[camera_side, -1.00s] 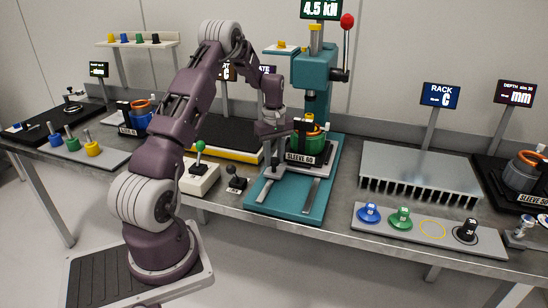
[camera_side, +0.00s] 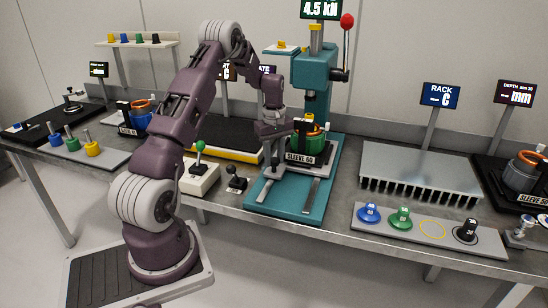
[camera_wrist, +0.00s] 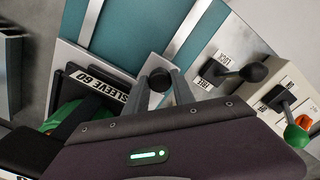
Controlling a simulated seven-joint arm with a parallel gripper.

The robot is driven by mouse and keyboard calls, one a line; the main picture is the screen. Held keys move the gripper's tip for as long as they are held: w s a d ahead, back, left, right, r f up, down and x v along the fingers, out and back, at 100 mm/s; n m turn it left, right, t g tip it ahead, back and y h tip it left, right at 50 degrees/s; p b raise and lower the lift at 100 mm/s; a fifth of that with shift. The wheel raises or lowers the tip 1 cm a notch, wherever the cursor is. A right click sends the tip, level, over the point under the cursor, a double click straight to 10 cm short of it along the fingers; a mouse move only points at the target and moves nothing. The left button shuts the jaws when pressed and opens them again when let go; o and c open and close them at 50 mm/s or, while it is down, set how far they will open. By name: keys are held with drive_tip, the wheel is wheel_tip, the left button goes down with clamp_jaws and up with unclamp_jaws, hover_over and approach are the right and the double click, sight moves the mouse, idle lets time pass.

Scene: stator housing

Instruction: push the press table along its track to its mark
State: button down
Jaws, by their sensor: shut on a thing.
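The press table (camera_side: 283,170) is a pale grey plate on the two rails of the teal press base (camera_side: 288,208), below the press head (camera_side: 312,75). It carries a green housing (camera_side: 315,147) with a black plate labelled SLEEVE 60 (camera_side: 300,157). The label also shows in the wrist view (camera_wrist: 97,86). My gripper (camera_side: 275,160) is low at the table's left side. In the wrist view my gripper's fingers (camera_wrist: 166,88) are shut around a black knob (camera_wrist: 158,79) at the table's edge. The housing is partly cut off there.
A black lever (camera_wrist: 235,74) marked LOCK and FREE stands left of the base in the side view (camera_side: 236,182). Beside it is a box with a green-knobbed lever (camera_side: 199,165). A finned rack (camera_side: 420,173) stands to the right. The rails' front ends are clear.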

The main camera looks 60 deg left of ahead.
drive_tip(key=shift+d, duration=0.1)
drive_tip(key=s+d, duration=1.5)
drive_tip(key=s, duration=0.1)
drive_tip(key=shift+d, duration=0.4)
drive_tip(key=c, duration=1.3)
unclamp_jaws()
drive_tip(key=shift+d, duration=0.1)
drive_tip(key=shift+o, duration=1.2)
wheel_tip(320, 180, up, 7)
